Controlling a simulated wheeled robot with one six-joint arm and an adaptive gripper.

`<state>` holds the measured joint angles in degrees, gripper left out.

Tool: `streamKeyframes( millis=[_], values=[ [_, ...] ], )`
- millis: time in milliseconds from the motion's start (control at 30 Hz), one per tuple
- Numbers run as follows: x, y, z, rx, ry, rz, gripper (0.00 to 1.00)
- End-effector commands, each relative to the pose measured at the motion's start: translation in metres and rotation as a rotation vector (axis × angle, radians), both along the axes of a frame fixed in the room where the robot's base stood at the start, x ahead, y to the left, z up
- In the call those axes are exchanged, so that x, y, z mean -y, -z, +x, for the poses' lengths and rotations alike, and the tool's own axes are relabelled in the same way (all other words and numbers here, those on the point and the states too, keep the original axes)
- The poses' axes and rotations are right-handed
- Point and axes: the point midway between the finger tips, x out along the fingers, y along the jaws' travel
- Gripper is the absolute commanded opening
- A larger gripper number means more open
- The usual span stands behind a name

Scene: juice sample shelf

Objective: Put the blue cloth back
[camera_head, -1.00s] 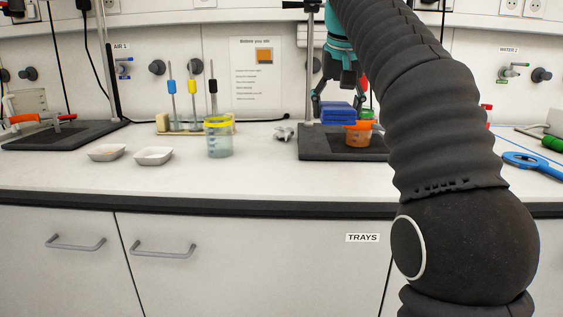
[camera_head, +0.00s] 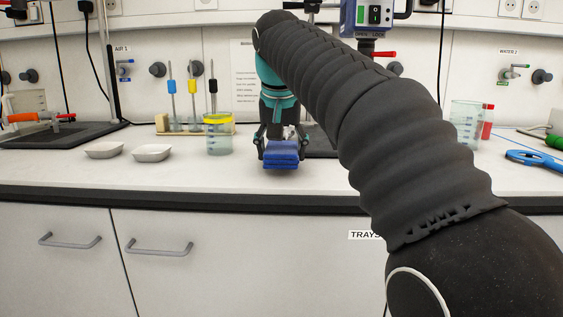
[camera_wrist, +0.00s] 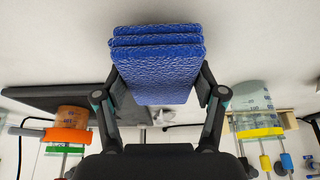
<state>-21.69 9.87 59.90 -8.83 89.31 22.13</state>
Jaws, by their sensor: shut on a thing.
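The blue cloth (camera_head: 281,154) is a folded, layered block with a rough texture. My gripper (camera_head: 281,146) is shut on it, with one finger at each side. In the head view the cloth is near the front part of the white bench top, left of the black stand base. In the wrist view the cloth (camera_wrist: 157,65) fills the space between the two fingers (camera_wrist: 160,100). I cannot tell whether its underside touches the bench.
A yellow-rimmed beaker (camera_head: 218,136) stands left of my gripper, with two white trays (camera_head: 152,153) farther left. An orange-banded container (camera_wrist: 68,128) stands on the dark stand base (camera_wrist: 75,97). A clear beaker (camera_head: 465,122) stands right. The bench front between trays and cloth is clear.

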Motion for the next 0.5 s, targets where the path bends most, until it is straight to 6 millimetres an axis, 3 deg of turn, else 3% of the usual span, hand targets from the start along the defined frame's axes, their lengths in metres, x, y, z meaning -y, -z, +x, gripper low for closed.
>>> streamKeyframes(
  millis=[133, 500],
  values=[
    [0.0003, 0.0146, -0.0003, 0.000, 0.000, 0.000, 0.37],
    [0.0004, 0.0175, -0.0001, 0.000, 0.000, 0.000, 0.37]
  ],
)
